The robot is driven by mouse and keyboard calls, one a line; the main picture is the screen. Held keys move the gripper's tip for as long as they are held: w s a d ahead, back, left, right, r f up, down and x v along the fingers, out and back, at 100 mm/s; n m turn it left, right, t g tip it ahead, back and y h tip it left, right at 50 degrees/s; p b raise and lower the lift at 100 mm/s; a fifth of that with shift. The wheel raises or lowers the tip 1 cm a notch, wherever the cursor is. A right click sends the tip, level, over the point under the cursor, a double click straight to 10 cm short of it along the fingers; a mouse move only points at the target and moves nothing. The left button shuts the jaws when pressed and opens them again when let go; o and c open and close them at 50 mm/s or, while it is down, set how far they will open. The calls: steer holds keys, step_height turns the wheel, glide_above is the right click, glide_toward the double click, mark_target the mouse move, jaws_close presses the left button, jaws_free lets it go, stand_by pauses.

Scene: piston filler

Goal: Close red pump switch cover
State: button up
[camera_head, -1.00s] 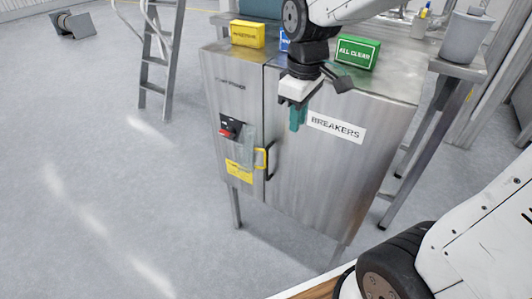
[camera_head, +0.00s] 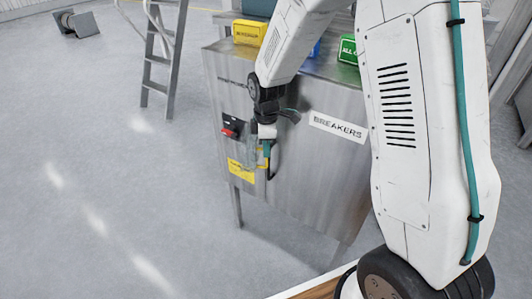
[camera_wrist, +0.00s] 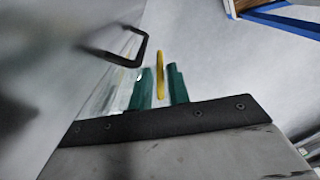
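The red pump switch (camera_head: 229,132) sits on a black plate on the cabinet's left door. Its clear cover (camera_head: 249,152) stands open to the right of the switch, partly hidden behind my gripper. The wrist view shows the clear cover (camera_wrist: 103,92) left of my fingers. The cover's yellow handle (camera_wrist: 160,72) shows between my two green fingertips. My gripper (camera_head: 266,150) is in front of the cabinet at the cover's outer edge. In the wrist view my gripper (camera_wrist: 161,77) is open, with fingers on either side of the yellow handle. I cannot tell whether they touch it.
A black door handle (camera_wrist: 128,52) stands close to my gripper on the steel cabinet (camera_head: 320,175). A yellow label (camera_head: 240,171) is below the switch. Yellow (camera_head: 248,33) and green (camera_head: 348,50) boxes stand on top.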

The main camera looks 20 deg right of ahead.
steer(key=shift+f, duration=1.35)
jaws_close()
